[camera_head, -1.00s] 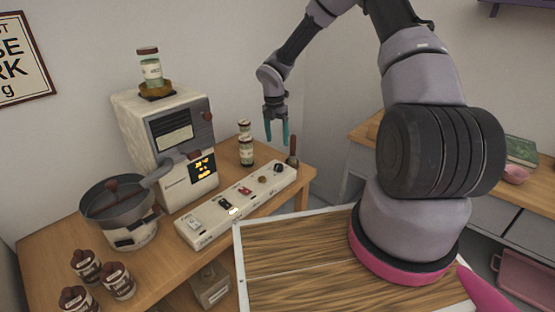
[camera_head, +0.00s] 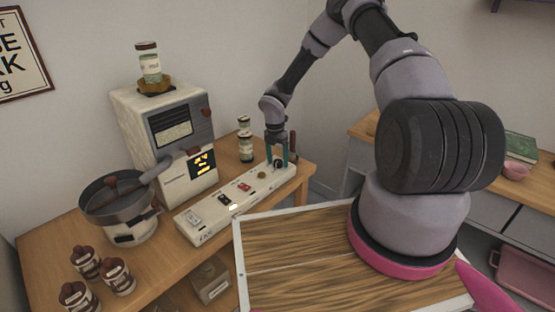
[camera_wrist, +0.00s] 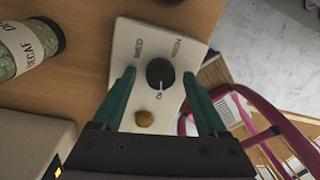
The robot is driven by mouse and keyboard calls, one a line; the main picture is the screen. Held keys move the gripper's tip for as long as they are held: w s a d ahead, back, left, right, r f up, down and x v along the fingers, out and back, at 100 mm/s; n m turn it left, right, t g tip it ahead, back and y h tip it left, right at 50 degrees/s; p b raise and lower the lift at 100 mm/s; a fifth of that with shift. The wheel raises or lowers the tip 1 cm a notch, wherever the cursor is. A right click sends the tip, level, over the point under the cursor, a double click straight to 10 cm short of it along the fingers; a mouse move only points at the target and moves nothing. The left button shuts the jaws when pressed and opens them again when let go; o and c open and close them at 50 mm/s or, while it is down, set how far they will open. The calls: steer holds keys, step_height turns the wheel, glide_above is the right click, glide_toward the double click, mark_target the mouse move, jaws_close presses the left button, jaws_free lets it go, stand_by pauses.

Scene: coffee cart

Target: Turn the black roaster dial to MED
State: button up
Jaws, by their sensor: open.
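The black roaster dial (camera_head: 278,164) is at the far right end of the white control panel (camera_head: 213,217). In the wrist view the dial (camera_wrist: 160,73) is round, with MED printed to its upper left and HIGH to its upper right. A light mark on it points down in the picture, toward a small label that I cannot read surely. My gripper (camera_head: 277,164) is open over the panel's end. In the wrist view its green fingertips (camera_wrist: 159,76) are on either side of the dial, with a gap on both sides.
A brown knob (camera_wrist: 144,118) is close beside the dial. Jars (camera_head: 246,149) stand behind the panel; one labelled DECAF (camera_wrist: 24,48) is at the wrist view's left. The roaster (camera_head: 172,138) and a pan (camera_head: 119,194) are left.

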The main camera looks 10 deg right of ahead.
jaws_close()
